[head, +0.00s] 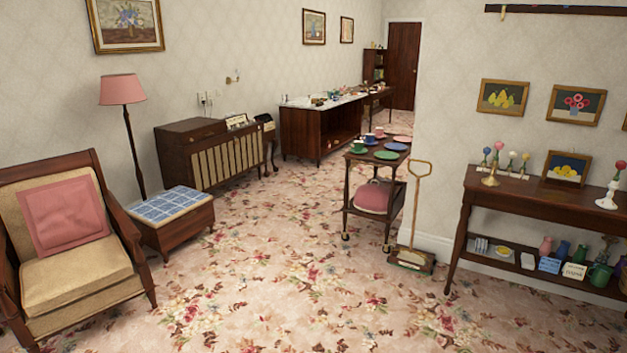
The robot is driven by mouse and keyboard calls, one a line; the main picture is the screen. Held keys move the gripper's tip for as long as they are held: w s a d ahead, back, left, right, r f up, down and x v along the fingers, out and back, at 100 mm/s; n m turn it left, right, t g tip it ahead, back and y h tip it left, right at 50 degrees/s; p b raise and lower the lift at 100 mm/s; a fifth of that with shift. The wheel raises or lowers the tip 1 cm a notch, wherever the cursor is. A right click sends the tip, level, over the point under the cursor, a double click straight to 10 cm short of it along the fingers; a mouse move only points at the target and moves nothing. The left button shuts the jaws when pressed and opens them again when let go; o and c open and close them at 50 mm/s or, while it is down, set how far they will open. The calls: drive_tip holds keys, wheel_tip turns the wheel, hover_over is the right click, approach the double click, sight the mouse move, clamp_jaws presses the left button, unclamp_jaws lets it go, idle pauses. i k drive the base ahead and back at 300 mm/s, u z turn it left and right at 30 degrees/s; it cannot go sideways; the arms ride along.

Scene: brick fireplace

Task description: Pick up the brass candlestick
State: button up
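My gripper is not in view.
The table's lower shelf holds jugs and boxes. A carpet sweeper (413,255) and tea trolley (374,222) stand left of the table. An armchair (75,240) is far left. The central carpet is clear.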

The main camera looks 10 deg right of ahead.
sight(491, 180)
drive_tip(key=u, duration=0.05)
drive_tip(key=i, duration=2)
drive_tip(key=z, duration=0.45)
drive_tip(key=i, duration=1.3)
drive_tip(key=z, duration=0.3)
